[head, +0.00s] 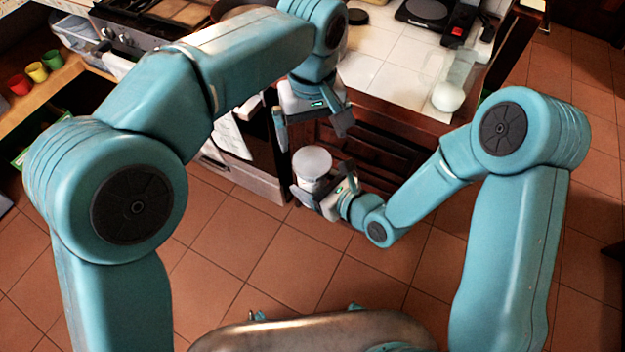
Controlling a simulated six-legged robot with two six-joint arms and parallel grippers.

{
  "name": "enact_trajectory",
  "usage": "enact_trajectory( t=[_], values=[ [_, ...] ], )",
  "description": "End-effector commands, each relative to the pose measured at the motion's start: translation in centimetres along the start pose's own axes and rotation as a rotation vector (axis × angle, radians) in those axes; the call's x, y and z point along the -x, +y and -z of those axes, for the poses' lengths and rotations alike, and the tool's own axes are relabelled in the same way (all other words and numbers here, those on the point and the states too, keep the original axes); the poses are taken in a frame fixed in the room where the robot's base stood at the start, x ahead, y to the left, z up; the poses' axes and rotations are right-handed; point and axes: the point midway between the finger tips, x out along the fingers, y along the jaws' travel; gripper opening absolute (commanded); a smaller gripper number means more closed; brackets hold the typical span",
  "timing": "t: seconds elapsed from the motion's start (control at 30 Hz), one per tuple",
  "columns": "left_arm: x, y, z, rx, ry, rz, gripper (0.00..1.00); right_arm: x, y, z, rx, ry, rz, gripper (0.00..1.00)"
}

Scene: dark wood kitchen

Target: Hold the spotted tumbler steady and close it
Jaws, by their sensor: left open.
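A whitish, translucent tumbler (312,164) is held up in front of the counter's dark wood front, roughly upright. Its spots cannot be made out at this size. Its round top looks pale, and I cannot tell whether that is a lid or the open mouth. My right gripper (322,192) has its fingers around the tumbler's lower part and appears shut on it. My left gripper (312,127) is open and empty, above the tumbler and apart from it, fingers pointing down. A flat black disc (357,17) lies on the tiled counter behind; it may be a lid.
The white tiled counter (402,85) holds a pale round-topped object (447,97) near its front right edge, and a black scale-like device (424,12). A stove (140,30) stands at the back left. Red, yellow and green cups (37,72) stand on the left shelf. The tiled floor is clear.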

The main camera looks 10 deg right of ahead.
Motion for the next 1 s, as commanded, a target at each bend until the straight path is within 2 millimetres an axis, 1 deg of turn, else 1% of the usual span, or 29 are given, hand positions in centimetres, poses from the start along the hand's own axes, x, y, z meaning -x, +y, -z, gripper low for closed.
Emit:
enact_trajectory(
  t=[0.3,0.4,0.5,0.63,0.87,0.9,0.97,1.0],
  values=[
    [-4.8,-0.1,-0.1,0.0,-0.003,0.003,1.0,0.0,0.0,-0.1,0.001,-0.003,0.001,0.0],
    [-6.1,-0.1,0.0,-0.001,-0.003,0.003,1.0,0.0,0.0,-0.1,0.001,-0.003,0.001,0.0],
    [-7.0,-0.1,0.0,-0.001,-0.002,0.003,1.0,0.0,0.0,-0.1,0.001,-0.003,0.001,0.0],
    [-7.6,0.0,0.0,-0.001,-0.001,0.001,1.0,0.0,0.0,-0.1,0.001,-0.003,0.001,0.0],
    [-7.7,0.0,0.0,-0.001,-0.001,0.001,1.0,0.0,0.0,-0.1,0.001,-0.003,0.001,0.0],
    [-7.6,0.0,0.0,-0.001,-0.001,0.001,0.97,0.0,0.0,-0.1,0.001,-0.003,0.001,0.0],
    [-7.6,0.0,0.0,-0.001,-0.001,0.001,0.77,0.0,0.0,-0.1,0.001,-0.003,0.001,0.0],
    [-7.6,0.0,0.0,-0.001,-0.001,0.001,0.64,0.0,0.0,-0.1,0.001,-0.003,0.001,0.0]
  ],
)
